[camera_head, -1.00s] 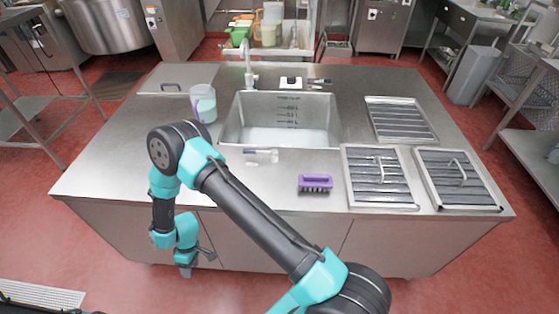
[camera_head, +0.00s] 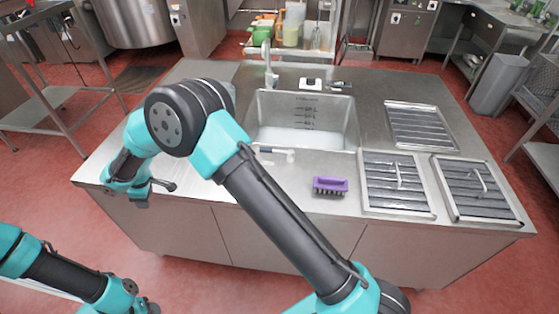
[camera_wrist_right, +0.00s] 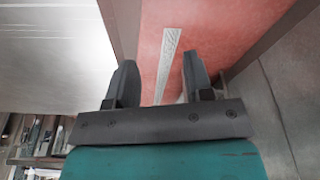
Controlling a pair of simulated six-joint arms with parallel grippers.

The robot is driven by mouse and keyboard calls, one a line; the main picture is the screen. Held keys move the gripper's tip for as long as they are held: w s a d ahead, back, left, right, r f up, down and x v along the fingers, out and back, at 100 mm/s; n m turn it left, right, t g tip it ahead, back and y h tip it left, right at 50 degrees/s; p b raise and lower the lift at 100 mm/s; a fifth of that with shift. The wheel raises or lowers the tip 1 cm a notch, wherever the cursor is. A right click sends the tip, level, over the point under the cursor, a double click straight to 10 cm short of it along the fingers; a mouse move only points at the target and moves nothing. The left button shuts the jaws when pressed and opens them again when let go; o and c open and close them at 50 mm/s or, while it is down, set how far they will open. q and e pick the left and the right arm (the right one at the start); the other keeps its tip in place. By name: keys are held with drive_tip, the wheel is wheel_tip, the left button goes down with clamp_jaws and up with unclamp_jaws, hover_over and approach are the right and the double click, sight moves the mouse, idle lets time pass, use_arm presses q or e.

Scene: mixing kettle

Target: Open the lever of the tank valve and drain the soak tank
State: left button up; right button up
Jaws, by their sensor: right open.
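The soak tank (camera_head: 262,115) is a steel basin sunk in the counter, with level marks on its back wall and pale liquid inside. A small pale fitting with a blue part (camera_head: 278,153) lies at its front edge; it may be the tank valve and lever, but it is too small to tell its position. My right arm crosses the head view, and its gripper (camera_head: 158,190) is low at the counter's front left edge, well left of the fitting. In the right wrist view this gripper (camera_wrist_right: 159,62) is open and empty.
A purple brush (camera_head: 330,186) lies on the counter right of the fitting. Slatted metal panels with handles (camera_head: 397,183) cover the right side. A faucet (camera_head: 268,68) stands behind the tank.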

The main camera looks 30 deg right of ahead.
drive_tip(key=shift+m, duration=0.4)
drive_tip(key=w+d+r, duration=0.1)
drive_tip(key=d, duration=0.2)
drive_tip(key=w+d+r, duration=0.1)
drive_tip(key=w+d, duration=0.1)
drive_tip(key=d, duration=0.1)
drive_tip(key=w+d+r, duration=0.1)
drive_tip(key=d+r, duration=0.1)
drive_tip(key=d, duration=0.2)
drive_tip(key=shift+w+r, duration=0.1)
drive_tip(key=shift+w, duration=0.1)
drive_tip(key=w+d+r+m+g, duration=0.15)
drive_tip(key=d+r, duration=0.25)
drive_tip(key=d, duration=0.8)
wheel_tip(320, 180, up, 10)
drive_tip(key=g, duration=0.2)
hover_over(276, 151)
drive_tip(key=w, duration=0.6)
drive_tip(key=shift+s+a+f+m+t+h, duration=0.2)
drive_tip(key=shift+a+m+t+h, duration=0.1)
drive_tip(key=shift+m, duration=0.15)
drive_tip(key=shift+s+a+f, duration=0.35)
drive_tip(key=shift+s+f, duration=0.1)
drive_tip(key=shift+f, duration=2.35)
drive_tip(key=shift+s+a+f, duration=0.3)
drive_tip(key=shift+s+f, duration=0.1)
drive_tip(key=shift+f, duration=2.45)
drive_tip(key=shift+s+a+f, duration=0.35)
drive_tip(key=shift+s+f, duration=0.1)
drive_tip(key=shift+f, duration=2.35)
